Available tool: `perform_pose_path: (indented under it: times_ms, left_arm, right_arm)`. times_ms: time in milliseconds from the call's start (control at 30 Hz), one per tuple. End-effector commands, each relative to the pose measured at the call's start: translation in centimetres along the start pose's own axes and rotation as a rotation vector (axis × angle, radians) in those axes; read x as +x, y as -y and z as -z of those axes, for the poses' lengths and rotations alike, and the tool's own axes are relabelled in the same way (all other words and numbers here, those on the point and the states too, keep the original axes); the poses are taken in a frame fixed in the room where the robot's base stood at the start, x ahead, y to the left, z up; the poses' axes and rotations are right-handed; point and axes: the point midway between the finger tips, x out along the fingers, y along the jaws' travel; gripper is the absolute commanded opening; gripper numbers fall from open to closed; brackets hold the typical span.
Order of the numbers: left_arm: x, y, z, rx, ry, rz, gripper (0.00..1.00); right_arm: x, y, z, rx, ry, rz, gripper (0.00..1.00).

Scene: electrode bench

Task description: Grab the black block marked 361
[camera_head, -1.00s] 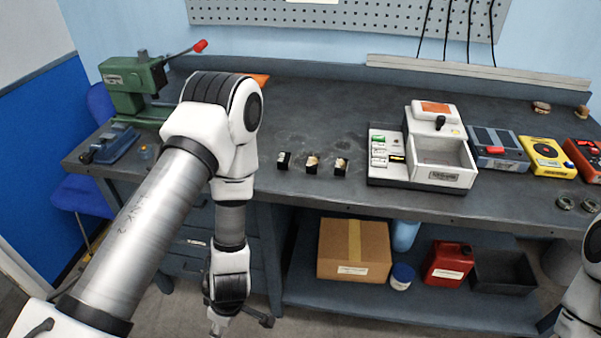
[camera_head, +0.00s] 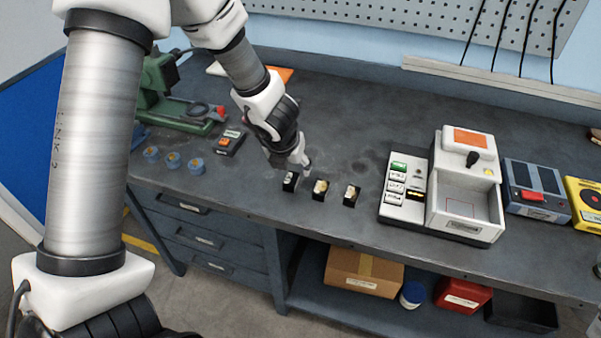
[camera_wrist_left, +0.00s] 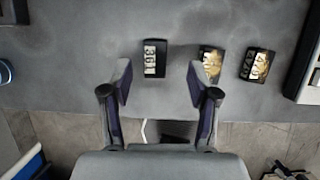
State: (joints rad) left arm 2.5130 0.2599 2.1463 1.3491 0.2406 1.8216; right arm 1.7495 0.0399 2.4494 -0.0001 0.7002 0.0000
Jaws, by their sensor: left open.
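The black block marked 361 (camera_wrist_left: 154,58) lies on the bench in the left wrist view, its white label turned sideways. In the head view it is the leftmost of three small black blocks (camera_head: 290,181). My left gripper (camera_wrist_left: 158,82) is open and empty; its fingertips are on either side of the block's line and a little nearer than the block. In the head view this gripper (camera_head: 303,162) hangs just above and behind the block and hides part of that area. My right gripper is not in view.
Two black blocks with gold patches, the middle one (camera_head: 320,190) and the right one (camera_head: 351,195), stand close to the right. Further right is a white device (camera_head: 462,222). At left are blue-capped pieces (camera_head: 173,160) and a green machine (camera_head: 158,82). The bench behind is mostly clear.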

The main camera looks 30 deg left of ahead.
Motion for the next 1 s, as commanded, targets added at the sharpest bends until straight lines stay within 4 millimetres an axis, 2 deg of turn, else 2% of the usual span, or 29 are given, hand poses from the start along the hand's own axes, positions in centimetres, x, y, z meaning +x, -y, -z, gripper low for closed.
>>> perform_pose_path:
  times_ms: [33, 300, 567, 667, 733, 767, 1000]
  left_arm:
    - [1.0, 0.0, 0.2, -0.001, -0.002, -0.001, 0.6]
    - [5.6, -0.3, 0.5, 0.002, -0.003, -0.002, 0.6]
    - [6.0, -0.2, 0.4, 0.002, -0.002, -0.001, 0.6]
    - [6.0, -0.2, 0.4, 0.002, -0.002, -0.001, 0.29]
    - [6.0, -0.2, 0.4, 0.002, -0.002, -0.001, 0.04]
    - [6.0, -0.2, 0.4, 0.002, -0.002, -0.001, 0.0]
    - [6.0, -0.2, 0.5, 0.002, -0.004, -0.001, 0.0]
  right_arm:
    - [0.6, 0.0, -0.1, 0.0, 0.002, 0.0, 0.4]
    - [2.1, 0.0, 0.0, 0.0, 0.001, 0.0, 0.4]
    - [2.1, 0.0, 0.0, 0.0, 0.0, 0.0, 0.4]
    - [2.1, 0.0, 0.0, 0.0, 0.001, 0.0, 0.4]
    - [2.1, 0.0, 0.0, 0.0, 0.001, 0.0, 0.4]
    - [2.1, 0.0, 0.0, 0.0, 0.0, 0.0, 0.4]
    - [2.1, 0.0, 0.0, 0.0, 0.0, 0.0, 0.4]
